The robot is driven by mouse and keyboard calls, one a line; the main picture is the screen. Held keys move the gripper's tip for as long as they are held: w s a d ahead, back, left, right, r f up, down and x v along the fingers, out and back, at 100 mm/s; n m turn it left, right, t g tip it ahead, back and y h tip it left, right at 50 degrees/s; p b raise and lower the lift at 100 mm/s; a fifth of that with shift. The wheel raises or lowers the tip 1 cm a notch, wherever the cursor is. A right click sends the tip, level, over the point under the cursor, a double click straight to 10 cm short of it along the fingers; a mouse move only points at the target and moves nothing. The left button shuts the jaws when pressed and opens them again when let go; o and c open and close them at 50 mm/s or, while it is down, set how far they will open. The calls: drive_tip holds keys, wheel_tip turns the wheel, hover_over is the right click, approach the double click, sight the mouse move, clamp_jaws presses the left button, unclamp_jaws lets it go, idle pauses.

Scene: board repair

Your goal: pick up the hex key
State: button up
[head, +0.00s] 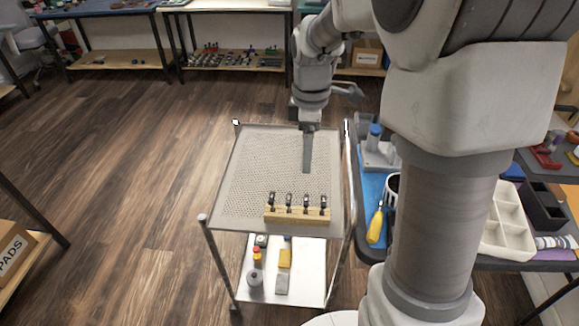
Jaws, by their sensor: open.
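My gripper (307,168) is in the head view, pointing down above the perforated top of a metal cart (250,165). Its fingers are seen edge-on, one in front of the other, and I see nothing held between them. I cannot clearly make out a hex key. A light wooden block (297,215) lies at the near edge of the cart top, with several small black upright pieces (289,202) on it. They are too small to tell what they are. My gripper is above and beyond the block, apart from it.
The cart's lower shelf (310,290) holds a bottle (255,278) and a yellow item (285,257). To the right, a bench carries a yellow-handled tool (376,226), a white divided tray (506,222) and a dark bin (541,207). Floor left of the cart is clear.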

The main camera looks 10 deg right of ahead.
sight(306, 199)
wheel_tip(306, 199, down, 12)
drive_tip(key=shift+f+b, duration=0.15)
drive_tip(key=shift+b, duration=1.1)
drive_tip(key=f, duration=0.2)
drive_tip(key=f+b, duration=0.1)
drive_tip(key=f, duration=0.2)
drive_tip(key=shift+s+d, duration=0.1)
drive_tip(key=shift+s, duration=0.1)
clamp_jaws()
